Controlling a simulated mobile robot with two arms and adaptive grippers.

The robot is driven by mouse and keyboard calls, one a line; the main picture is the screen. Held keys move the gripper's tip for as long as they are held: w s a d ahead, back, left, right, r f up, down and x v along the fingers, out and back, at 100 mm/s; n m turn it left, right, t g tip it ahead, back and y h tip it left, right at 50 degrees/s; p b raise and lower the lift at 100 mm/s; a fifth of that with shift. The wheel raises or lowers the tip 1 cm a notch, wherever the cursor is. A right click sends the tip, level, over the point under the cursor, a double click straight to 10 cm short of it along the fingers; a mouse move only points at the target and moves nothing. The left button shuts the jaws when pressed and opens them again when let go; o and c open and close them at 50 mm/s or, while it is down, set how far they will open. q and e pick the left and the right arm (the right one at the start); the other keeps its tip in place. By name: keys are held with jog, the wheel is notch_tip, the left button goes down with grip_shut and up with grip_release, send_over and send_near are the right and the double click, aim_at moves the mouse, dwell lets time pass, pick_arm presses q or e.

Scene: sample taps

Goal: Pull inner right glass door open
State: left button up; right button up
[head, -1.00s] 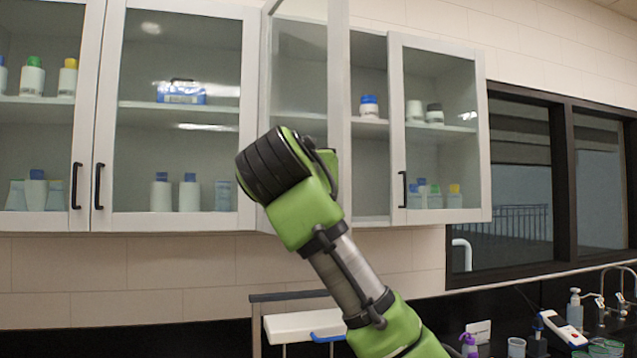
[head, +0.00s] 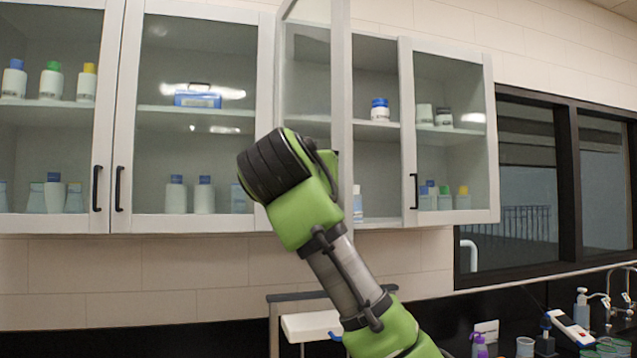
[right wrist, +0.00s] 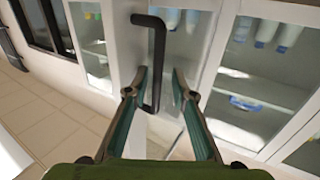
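The inner right glass door (head: 341,90), white-framed, stands swung out from the cabinet, with its free edge toward me. My right arm hides its lower part in the head view. In the right wrist view its black bar handle (right wrist: 157,50) runs down between the two fingers of my right gripper (right wrist: 160,82). The fingers are apart on either side of the handle, with a visible gap at the right finger; I cannot tell whether the left one touches it. In the head view the right fingers are hidden behind the wrist. My left gripper is not in view.
The outer right door (head: 449,130) and the two left doors (head: 190,120) are shut. Bottles stand on the shelves, including a blue-capped one (head: 380,110) in the open bay. A counter with a sink, soap bottle (head: 582,308) and small items lies at the lower right.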

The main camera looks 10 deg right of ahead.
jog(key=v, duration=1.2)
jog(key=shift+f, duration=0.1)
